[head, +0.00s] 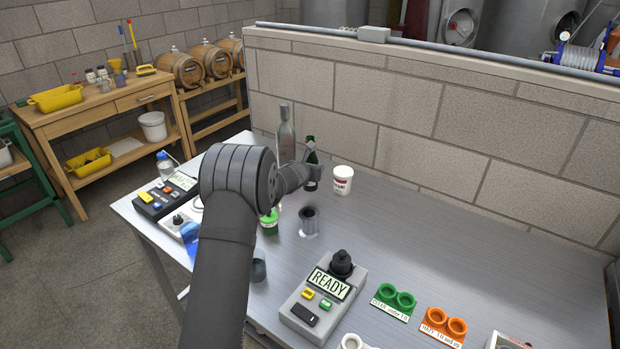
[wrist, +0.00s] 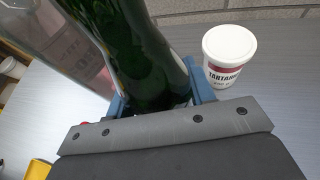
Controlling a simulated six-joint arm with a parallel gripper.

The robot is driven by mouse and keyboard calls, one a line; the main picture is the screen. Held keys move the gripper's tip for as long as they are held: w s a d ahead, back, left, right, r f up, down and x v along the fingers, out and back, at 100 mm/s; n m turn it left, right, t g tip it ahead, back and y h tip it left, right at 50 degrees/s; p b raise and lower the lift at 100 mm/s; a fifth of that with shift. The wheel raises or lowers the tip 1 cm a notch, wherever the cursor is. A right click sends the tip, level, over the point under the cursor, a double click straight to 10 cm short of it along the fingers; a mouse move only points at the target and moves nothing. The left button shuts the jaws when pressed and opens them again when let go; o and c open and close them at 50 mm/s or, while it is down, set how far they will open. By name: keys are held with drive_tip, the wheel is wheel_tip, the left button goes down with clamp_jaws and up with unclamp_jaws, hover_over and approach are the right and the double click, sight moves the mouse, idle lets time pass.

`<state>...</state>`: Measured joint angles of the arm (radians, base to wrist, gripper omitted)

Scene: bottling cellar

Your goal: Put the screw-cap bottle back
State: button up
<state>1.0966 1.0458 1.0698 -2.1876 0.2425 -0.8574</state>
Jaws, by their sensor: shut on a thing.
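My gripper (head: 309,174) is shut on a dark green bottle (head: 311,158), near the back of the steel bench. The bottle stands upright in the grip, and I cannot tell whether its base touches the bench. In the wrist view the dark green bottle (wrist: 140,45) fills the space between the blue fingers of my gripper (wrist: 158,98). A clear, greyish bottle (head: 285,135) stands just left of it; in the wrist view this clear bottle (wrist: 65,45) shows a pinkish label. The held bottle's cap is not clear to see.
A white tub (head: 343,181) stands close to the right of the held bottle. A dark cup (head: 309,222) and a green-labelled jar (head: 269,224) are in front. A grey device reading READY (head: 321,297), a green holder (head: 394,300) and an orange holder (head: 443,326) sit nearer. A block wall (head: 400,130) bounds the back.

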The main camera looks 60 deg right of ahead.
drive_tip(key=shift+w+f, duration=0.15)
drive_tip(key=shift+w, duration=0.15)
drive_tip(key=shift+f, duration=2)
drive_tip(key=shift+f, duration=0.1)
drive_tip(key=o, duration=1.3)
drive_tip(key=shift+f, duration=0.1)
drive_tip(key=shift+c, duration=0.2)
drive_tip(key=shift+a+r, duration=0.15)
drive_tip(key=shift+r, duration=0.15)
drive_tip(key=v, duration=1.1)
drive_tip(key=shift+a, duration=0.3)
